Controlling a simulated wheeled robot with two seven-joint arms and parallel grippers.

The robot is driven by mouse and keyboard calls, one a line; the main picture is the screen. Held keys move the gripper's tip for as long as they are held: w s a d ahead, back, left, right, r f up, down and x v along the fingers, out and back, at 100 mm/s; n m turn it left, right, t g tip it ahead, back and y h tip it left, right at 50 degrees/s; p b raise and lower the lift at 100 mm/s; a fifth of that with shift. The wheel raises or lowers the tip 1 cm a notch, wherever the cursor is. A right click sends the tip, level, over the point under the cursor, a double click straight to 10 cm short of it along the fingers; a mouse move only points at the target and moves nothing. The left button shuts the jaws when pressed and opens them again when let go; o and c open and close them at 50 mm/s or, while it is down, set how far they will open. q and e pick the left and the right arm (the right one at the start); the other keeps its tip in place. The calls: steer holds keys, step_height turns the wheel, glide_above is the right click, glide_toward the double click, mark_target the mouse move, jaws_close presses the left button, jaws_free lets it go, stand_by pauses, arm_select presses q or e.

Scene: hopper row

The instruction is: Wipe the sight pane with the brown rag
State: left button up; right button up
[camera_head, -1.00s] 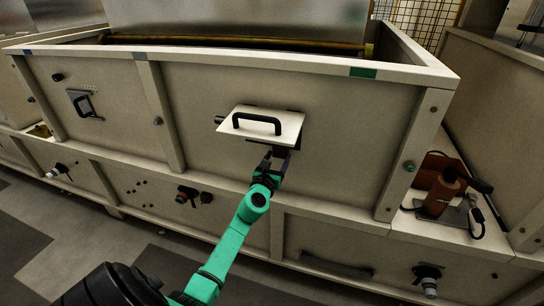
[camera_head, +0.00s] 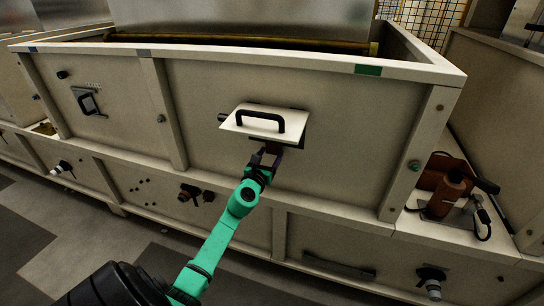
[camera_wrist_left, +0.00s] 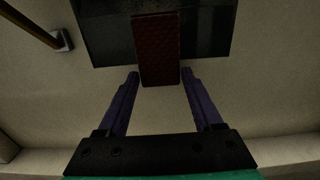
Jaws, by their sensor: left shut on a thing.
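The brown rag (camera_wrist_left: 158,48) shows dark reddish-brown in the left wrist view, between the two fingers of my left gripper (camera_wrist_left: 159,88). The gripper is shut on it. The rag's far part overlaps the dark sight pane (camera_wrist_left: 100,40); I cannot tell whether it presses on the glass. In the head view my left gripper (camera_head: 266,157) is just below the raised white flap (camera_head: 262,123) with its black handle, on the hopper front. The flap and gripper hide most of the pane there. My right gripper is not in view.
A brown handheld device (camera_head: 446,195) stands on the ledge at the right. A closed hatch with a black handle (camera_head: 88,103) is at the left. Valve fittings (camera_head: 193,194) stick out of the lower panel. The hopper front (camera_head: 345,145) right of the flap is clear.

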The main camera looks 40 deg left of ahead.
arm_select(q)
steer(key=shift+w+a, duration=0.1)
steer(key=shift+w, duration=0.3)
steer(key=a+b, duration=0.1)
steer(key=s+a, duration=0.1)
steer(key=a, duration=0.1)
steer(key=shift+s+a+r+b, duration=0.1)
steer(key=shift+a+r+b, duration=0.1)
steer(key=shift+b, duration=0.15)
steer(key=shift+f, duration=0.15)
stand_by(0.7)
